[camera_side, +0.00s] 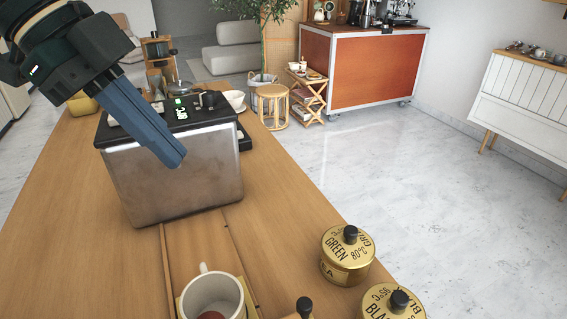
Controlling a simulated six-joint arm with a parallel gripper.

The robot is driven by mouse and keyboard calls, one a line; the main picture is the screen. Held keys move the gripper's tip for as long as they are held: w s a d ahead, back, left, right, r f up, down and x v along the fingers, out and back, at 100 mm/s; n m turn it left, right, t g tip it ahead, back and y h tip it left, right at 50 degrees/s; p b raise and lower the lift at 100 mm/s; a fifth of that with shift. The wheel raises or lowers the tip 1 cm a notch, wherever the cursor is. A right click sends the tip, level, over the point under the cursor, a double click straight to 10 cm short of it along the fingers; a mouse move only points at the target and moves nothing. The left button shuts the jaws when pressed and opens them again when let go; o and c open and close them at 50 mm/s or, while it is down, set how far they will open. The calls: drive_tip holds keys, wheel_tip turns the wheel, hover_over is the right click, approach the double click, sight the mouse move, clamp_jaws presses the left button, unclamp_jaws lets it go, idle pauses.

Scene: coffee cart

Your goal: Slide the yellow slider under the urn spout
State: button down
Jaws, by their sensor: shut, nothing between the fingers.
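My gripper (174,158) reaches in from the upper left. Its blue-grey fingers are shut and empty, and they appear in front of the steel urn (190,188); I cannot tell how far apart they are. The urn is a boxy metal body with a black top, standing on the wooden counter. Its spout is not visible. A white mug (213,297) with dark contents stands at the bottom edge. The yellow slider (251,303) shows as a thin rim around the mug's base, cut off by the frame. A black knob (304,306) stands just right of it.
Two grooves or rails run along the wooden counter (90,245) between mug and urn; that strip is clear. Gold tins, a green-tea one (347,256) and another (392,304), stand at the counter's right edge. Small items, partly hidden, sit behind the urn.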

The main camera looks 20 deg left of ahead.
drive_tip(key=w+d+f+m+g+h, duration=0.2)
drive_tip(key=w+d+f+m+g, duration=0.15)
drive_tip(key=d+m, duration=0.4)
drive_tip(key=g, duration=0.3)
hover_over(308, 307)
drive_tip(key=a, duration=0.2)
wheel_tip(308, 307, down, 10)
drive_tip(key=shift+y, duration=0.4)
drive_tip(key=x, duration=1)
drive_tip(key=shift+w+d+f, duration=0.1)
drive_tip(key=shift+w+d, duration=0.1)
drive_tip(key=shift+w, duration=0.2)
drive_tip(key=shift+w+a, duration=0.35)
drive_tip(key=shift+a, duration=0.25)
drive_tip(key=shift+w+a, duration=0.4)
drive_tip(key=shift+a, duration=0.15)
drive_tip(key=shift+w+a, duration=0.35)
drive_tip(key=shift+a, duration=0.3)
